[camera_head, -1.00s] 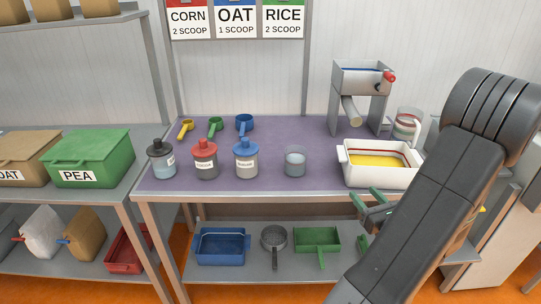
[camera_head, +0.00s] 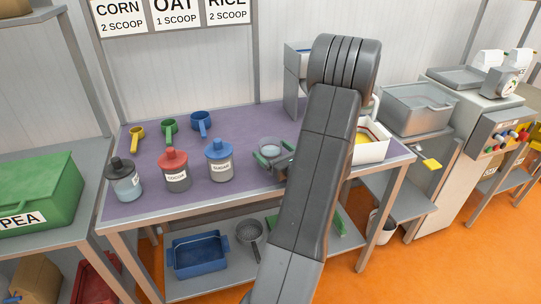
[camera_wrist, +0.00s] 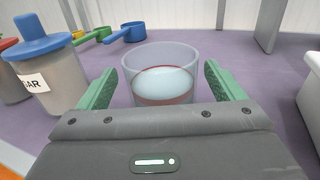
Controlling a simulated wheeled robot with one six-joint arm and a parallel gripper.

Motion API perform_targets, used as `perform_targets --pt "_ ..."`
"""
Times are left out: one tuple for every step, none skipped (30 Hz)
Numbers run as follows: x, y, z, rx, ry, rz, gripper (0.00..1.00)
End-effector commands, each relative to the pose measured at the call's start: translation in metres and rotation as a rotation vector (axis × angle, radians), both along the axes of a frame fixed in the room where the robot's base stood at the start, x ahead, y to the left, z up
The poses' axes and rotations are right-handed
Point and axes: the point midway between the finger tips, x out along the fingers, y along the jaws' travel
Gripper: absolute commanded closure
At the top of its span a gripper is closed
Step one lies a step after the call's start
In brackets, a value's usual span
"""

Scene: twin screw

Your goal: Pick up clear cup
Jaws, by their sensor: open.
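The clear cup (camera_wrist: 160,75) stands upright on the purple mat, with something pale in its lower part. In the wrist view it sits between the two green fingers of my gripper (camera_wrist: 158,88), which are spread wide with a finger on each side. In the head view the cup (camera_head: 276,146) shows between the green fingers of my gripper (camera_head: 273,158), to the left of my arm. I cannot tell whether either finger touches the cup.
A blue-lidded sugar jar (camera_wrist: 50,65) stands close left of the cup. A red-lidded cocoa jar (camera_head: 175,172) and a black-lidded jar (camera_head: 124,181) are farther left. Scoops, including a blue one (camera_head: 201,121), lie behind. A white tray (camera_head: 370,150) stands to the right, partly behind my arm.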

Motion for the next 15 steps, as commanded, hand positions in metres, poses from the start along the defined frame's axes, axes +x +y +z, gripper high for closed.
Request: perform_targets --pt "0.007 0.005 0.002 -0.001 0.001 0.003 0.12" --pt "0.011 0.007 0.002 -0.001 0.001 0.003 0.12" --pt "0.017 0.011 0.003 0.0 0.0 0.003 0.12" --pt "0.02 0.014 0.002 0.0 0.0 0.004 0.12" --pt "0.024 0.016 0.002 0.0 0.0 0.004 0.12" --pt "0.027 0.018 0.002 0.0 0.001 0.002 0.12" --pt "0.029 0.019 0.002 0.0 0.001 0.001 0.12" --pt "0.03 0.019 0.001 0.001 0.001 0.0 0.12" --pt "0.03 0.02 0.001 0.001 0.001 0.0 0.12" --pt "0.03 0.019 0.001 0.001 0.001 -0.001 0.12" --pt "0.03 0.019 0.001 0.001 0.001 -0.001 0.12" --pt "0.03 0.019 0.001 0.001 0.001 -0.001 0.12" --pt "0.03 0.019 0.001 0.0 0.0 -0.001 0.12" --pt "0.03 0.019 0.001 0.0 0.0 -0.001 0.14" --pt "0.03 0.019 0.001 0.0 0.0 -0.001 0.21"
